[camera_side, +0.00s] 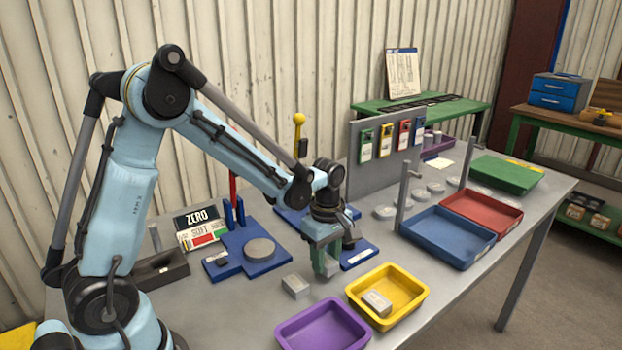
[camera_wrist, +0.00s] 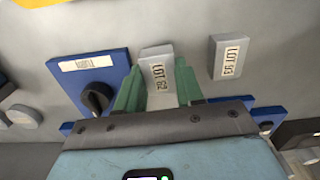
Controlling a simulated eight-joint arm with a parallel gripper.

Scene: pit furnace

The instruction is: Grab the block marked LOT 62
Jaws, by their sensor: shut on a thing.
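My gripper (camera_side: 327,268) is low over the grey table, left of the yellow tray. In the wrist view its two green fingers (camera_wrist: 158,82) are shut on a pale grey block (camera_wrist: 157,52), one on each side. The label on this block looks like LOT 62, though the last digit is hard to read. In the side view the fingers mostly hide it. A second grey block (camera_side: 296,286) stands on the table beside my gripper; in the wrist view it (camera_wrist: 228,54) has a label that looks like LOT 93 and is apart from the fingers.
A yellow tray (camera_side: 416,292) holds another grey block (camera_side: 377,303). A purple tray (camera_side: 322,326) stands at the front edge. A blue board (camera_side: 360,256) with a label and dark knob is close behind my gripper. Blue (camera_side: 449,236) and red (camera_side: 482,210) trays stand farther right.

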